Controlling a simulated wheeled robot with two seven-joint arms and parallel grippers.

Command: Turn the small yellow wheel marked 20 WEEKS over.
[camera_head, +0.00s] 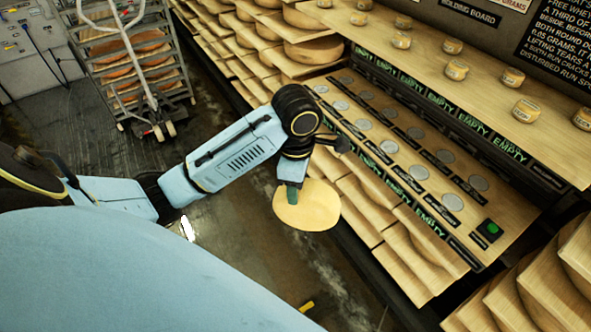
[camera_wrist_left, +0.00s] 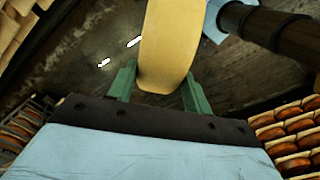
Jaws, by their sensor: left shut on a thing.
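A yellow cheese wheel (camera_head: 310,207) is held in the air in front of the shelf in the head view. In the left wrist view the wheel (camera_wrist_left: 166,45) stands edge-on between the two green fingers of the gripper (camera_wrist_left: 160,88). Its rim faces the wrist camera. I see no 20 WEEKS marking on the parts in view. My right gripper is in neither view.
A wooden counter (camera_head: 440,190) with round grey discs and several EMPTY labels lies to the right. A wheeled rack (camera_head: 135,60) stands at the back left. Open floor (camera_head: 110,150) lies between.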

